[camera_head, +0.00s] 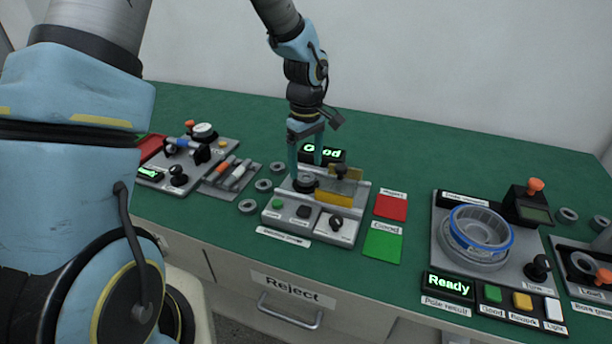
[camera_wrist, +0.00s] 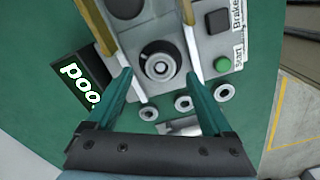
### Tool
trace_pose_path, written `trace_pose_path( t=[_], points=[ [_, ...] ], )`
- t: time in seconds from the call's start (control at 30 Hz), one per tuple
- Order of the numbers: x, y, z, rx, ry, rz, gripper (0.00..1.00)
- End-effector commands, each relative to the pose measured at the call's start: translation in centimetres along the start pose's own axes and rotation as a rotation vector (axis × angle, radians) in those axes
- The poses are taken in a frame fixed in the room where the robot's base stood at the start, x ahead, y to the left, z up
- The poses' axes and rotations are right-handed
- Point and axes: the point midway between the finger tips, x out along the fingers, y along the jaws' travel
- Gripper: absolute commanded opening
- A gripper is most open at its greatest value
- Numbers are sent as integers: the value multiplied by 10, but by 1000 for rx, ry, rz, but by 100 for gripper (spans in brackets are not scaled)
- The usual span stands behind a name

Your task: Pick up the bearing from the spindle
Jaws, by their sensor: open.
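The bearing (camera_head: 305,183) is a dark ring on the spindle at the left part of the grey test station (camera_head: 272,219). In the wrist view the bearing (camera_wrist: 160,67) is a dark ring around a light round centre. My gripper (camera_head: 306,166) points down over it, with teal fingers apart and nothing held. In the wrist view my gripper (camera_wrist: 159,77) has one fingertip on each side of the bearing, with gaps between. The fingertips appear above the station; the exact height is hard to tell.
Loose rings (camera_head: 248,205) lie left of the station. A "Good" display (camera_head: 322,154) stands behind it. A red pad (camera_head: 391,206) and a green pad (camera_head: 382,245) lie to its right. Other stations stand at far left (camera_head: 178,177) and at right (camera_head: 445,262).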

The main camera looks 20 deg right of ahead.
Motion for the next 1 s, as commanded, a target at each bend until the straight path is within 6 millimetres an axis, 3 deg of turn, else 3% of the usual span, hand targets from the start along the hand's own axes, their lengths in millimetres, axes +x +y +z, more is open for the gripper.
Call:
trace_pose_path(
  t=[0.2, 0.5, 1.0],
  points=[
    [25, -1, 1, 0, -1, -2, 85],
    [29, -1, 1, 1, 0, 0, 84],
    [29, -1, 1, 0, 0, 0, 28]
  ],
)
